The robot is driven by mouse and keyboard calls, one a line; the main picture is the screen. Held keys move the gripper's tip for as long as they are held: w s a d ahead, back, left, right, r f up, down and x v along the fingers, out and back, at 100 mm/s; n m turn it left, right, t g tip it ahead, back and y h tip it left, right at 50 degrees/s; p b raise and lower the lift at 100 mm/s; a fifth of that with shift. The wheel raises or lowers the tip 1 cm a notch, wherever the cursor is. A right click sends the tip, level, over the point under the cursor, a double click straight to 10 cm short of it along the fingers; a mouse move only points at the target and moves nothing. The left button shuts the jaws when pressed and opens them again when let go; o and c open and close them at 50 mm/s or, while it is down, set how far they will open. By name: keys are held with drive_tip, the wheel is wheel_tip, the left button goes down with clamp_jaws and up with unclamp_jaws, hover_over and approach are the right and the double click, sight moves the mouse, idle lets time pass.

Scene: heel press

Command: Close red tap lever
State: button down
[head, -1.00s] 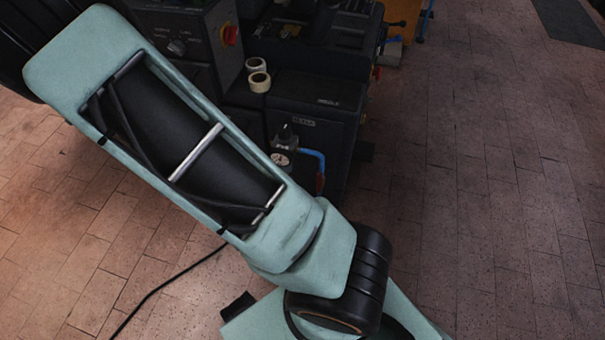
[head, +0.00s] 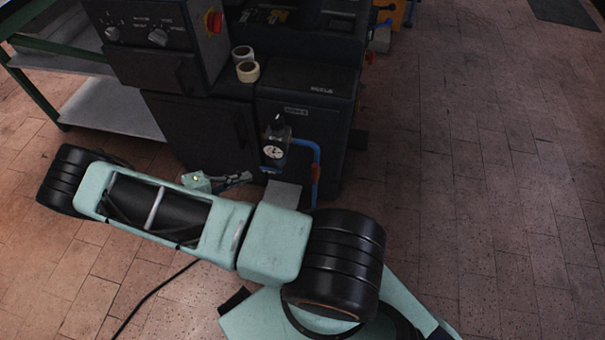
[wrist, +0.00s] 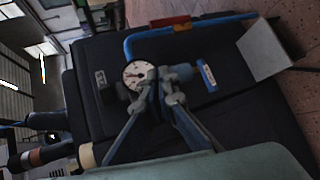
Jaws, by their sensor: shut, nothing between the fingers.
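The red tap lever (head: 315,173) is on the blue pipe (head: 318,152) at the right of the dark machine's front. In the wrist view the lever (wrist: 169,21) shows on the pipe (wrist: 215,20) near the top. My gripper (head: 247,178) is low in front of the machine, left of the lever. In the wrist view its fingers (wrist: 160,84) are together and empty. They appear in front of the gauge (wrist: 138,75) and its fitting, apart from the lever. The lever's exact angle is too small to tell.
A grey box-like piece (head: 283,194) is below the gauge; it shows at the upper right of the wrist view (wrist: 264,50). Tape rolls (head: 247,70) sit on the machine. A shelved bench (head: 105,106) is at left. The floor at right is clear.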

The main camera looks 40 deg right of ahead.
drive_tip(key=s+d+f+t+h+b, duration=0.1)
drive_tip(key=s+d+f+t+h, duration=0.1)
drive_tip(key=f, duration=0.7)
drive_tip(key=s+d+h, duration=0.1)
drive_tip(key=d+h, duration=0.1)
drive_tip(key=d, duration=0.1)
drive_tip(key=shift+s+d+f+n+t, duration=0.2)
drive_tip(key=shift+s+d+n+t, duration=0.1)
drive_tip(key=shift+t, duration=0.1)
drive_tip(key=b, duration=0.2)
approach(314, 174)
drive_tip(key=w+d, duration=0.3)
drive_tip(key=w, duration=0.2)
drive_tip(key=shift+s+d+r, duration=0.25)
drive_tip(key=shift+s+d, duration=0.35)
drive_tip(key=shift+d, duration=0.3)
drive_tip(key=shift+s+d+r, duration=0.25)
drive_tip(key=shift+s+d, duration=0.3)
drive_tip(key=shift+d, duration=0.35)
drive_tip(key=shift+r, duration=0.1)
